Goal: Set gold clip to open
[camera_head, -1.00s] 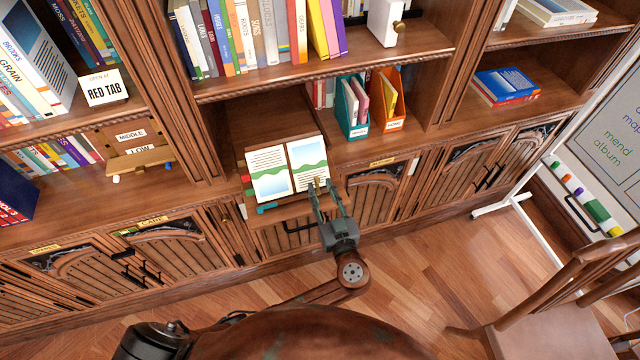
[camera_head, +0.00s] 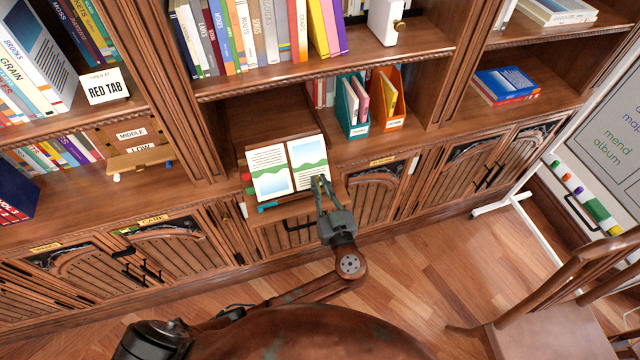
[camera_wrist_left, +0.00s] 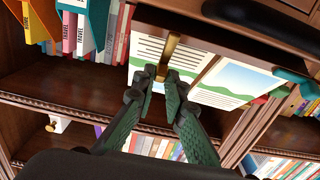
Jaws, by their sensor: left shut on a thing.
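The gold clip (camera_wrist_left: 170,55) is a narrow brass-coloured bar at the edge of an open book (camera_head: 270,172), lying over its page in the left wrist view. The book, with text and green landscape pictures, rests on a wooden stand at the middle of the bookcase. My left gripper (camera_head: 320,182) is at the book's lower right corner. In the left wrist view its two green fingers (camera_wrist_left: 160,85) are shut on the end of the clip. In the head view the fingers hide most of the clip. My right gripper is not in view.
A teal file holder (camera_head: 350,108) and an orange one (camera_head: 388,98) stand on the shelf right of the book. Cabinet doors with dark handles run below. A wooden chair (camera_head: 560,300) stands at the lower right, near a whiteboard (camera_head: 610,130). Floor between is clear.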

